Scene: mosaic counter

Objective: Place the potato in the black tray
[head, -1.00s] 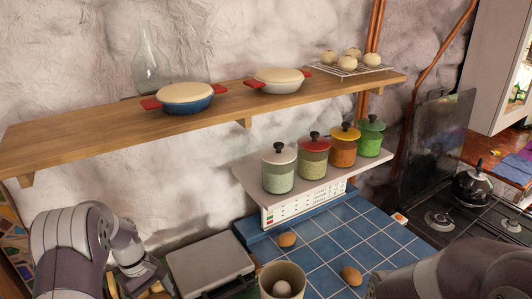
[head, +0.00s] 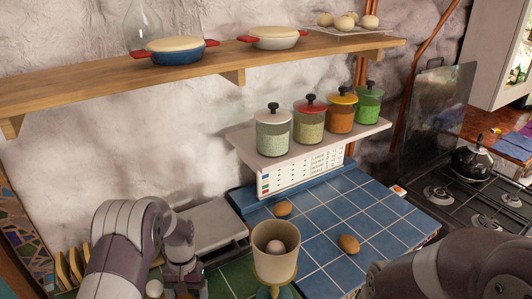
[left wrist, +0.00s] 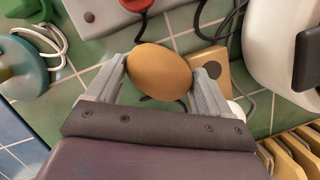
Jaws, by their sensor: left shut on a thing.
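In the left wrist view, my left gripper (left wrist: 160,80) is shut on a smooth brown oval potato (left wrist: 159,72), held between its two fingers above green tiles. In the head view, my left gripper (head: 183,286) is low at the left, near the bottom edge. The potato in it cannot be made out clearly there. Two similar brown oval items lie on the blue tiles, one near the back (head: 283,208) and one farther right (head: 348,243). I cannot make out a black tray in either view. My right arm shows at the lower right; its gripper is out of frame.
A beige cup (head: 275,268) with a pale egg-like item in it stands right of my left gripper. A grey box-like appliance (head: 217,222) is behind the gripper. Lidded jars (head: 273,133) stand on a low shelf. The blue tiles (head: 330,218) are mostly clear.

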